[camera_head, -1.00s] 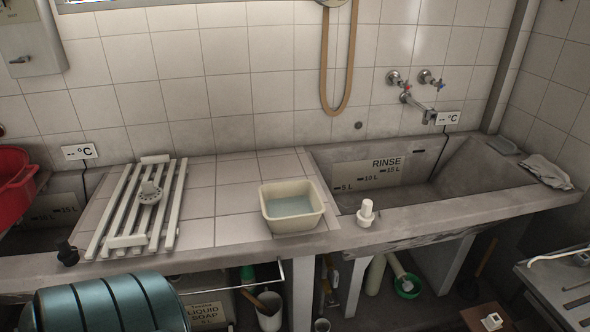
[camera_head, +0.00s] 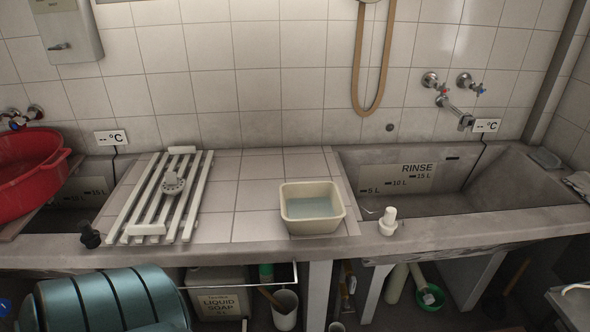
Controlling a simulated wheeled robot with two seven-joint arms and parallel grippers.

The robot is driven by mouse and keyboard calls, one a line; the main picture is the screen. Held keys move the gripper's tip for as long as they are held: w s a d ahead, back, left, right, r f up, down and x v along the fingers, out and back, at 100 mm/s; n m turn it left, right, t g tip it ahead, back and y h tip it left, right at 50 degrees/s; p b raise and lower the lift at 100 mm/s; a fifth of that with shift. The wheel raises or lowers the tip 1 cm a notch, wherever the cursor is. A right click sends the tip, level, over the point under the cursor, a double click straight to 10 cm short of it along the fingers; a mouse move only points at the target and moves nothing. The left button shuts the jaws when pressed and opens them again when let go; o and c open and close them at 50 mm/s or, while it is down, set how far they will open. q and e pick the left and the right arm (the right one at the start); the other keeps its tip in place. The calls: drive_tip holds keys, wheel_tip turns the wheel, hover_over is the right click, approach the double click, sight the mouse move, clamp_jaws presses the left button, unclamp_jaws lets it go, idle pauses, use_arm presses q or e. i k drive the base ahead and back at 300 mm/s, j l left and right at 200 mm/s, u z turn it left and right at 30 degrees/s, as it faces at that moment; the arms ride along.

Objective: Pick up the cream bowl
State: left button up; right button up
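The cream bowl (camera_head: 312,226) is a squarish tub with bluish-grey water or a similar surface inside. It stands upright on the tiled counter between the slatted white rack and the rinse basin, close to the counter's front edge. Nothing touches or covers it. Neither of my grippers shows in the head view.
The white slatted rack (camera_head: 133,216) holds a small grey-white object (camera_head: 173,184). A white plug-like piece (camera_head: 388,222) stands right of the bowl by the rinse basin (camera_head: 440,205). A red tub (camera_head: 28,180) is far left. A teal ribbed cylinder (camera_head: 110,302) is in front, below the counter.

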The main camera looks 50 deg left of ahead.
sight(307, 208)
drive_tip(key=i+j+u, duration=0.1)
drive_tip(key=u, duration=0.35)
drive_tip(key=i+u, duration=0.55)
drive_tip(key=u, duration=0.3)
drive_tip(key=i+l+u, duration=0.15)
drive_tip(key=u, duration=0.3)
drive_tip(key=k+j+z, duration=0.1)
drive_tip(key=z, duration=0.15)
drive_tip(key=k+z, duration=0.3)
drive_tip(key=i, duration=0.1)
